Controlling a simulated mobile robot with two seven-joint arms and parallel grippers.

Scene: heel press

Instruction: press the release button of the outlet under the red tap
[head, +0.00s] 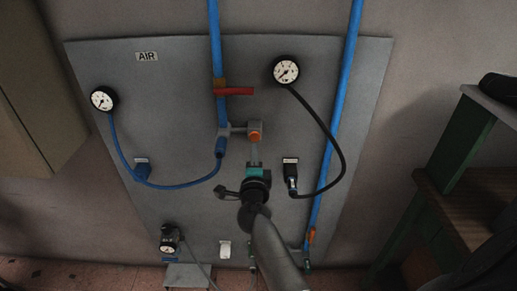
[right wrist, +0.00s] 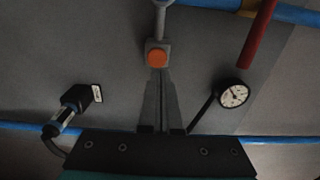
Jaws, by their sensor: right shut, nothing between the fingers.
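The red tap (head: 234,91) is a lever on the left blue pipe. It also shows at the upper right of the right wrist view (right wrist: 258,35). Below it, a grey outlet (head: 239,129) branches from the pipe and carries an orange button (head: 255,136). The button shows upper middle in the right wrist view (right wrist: 157,56). My right gripper (head: 255,149) is shut and empty, its fingertips just below the button. In the right wrist view the fingers (right wrist: 160,76) end close to the button; I cannot tell if they touch it. My left gripper is not in view.
A gauge (head: 286,70) with a black hose (head: 338,145) runs to a black connector (head: 291,175) right of my gripper. A blue hose (head: 180,186) loops on the left. A second blue pipe (head: 342,90) stands at right. A green-framed bench (head: 450,150) is far right.

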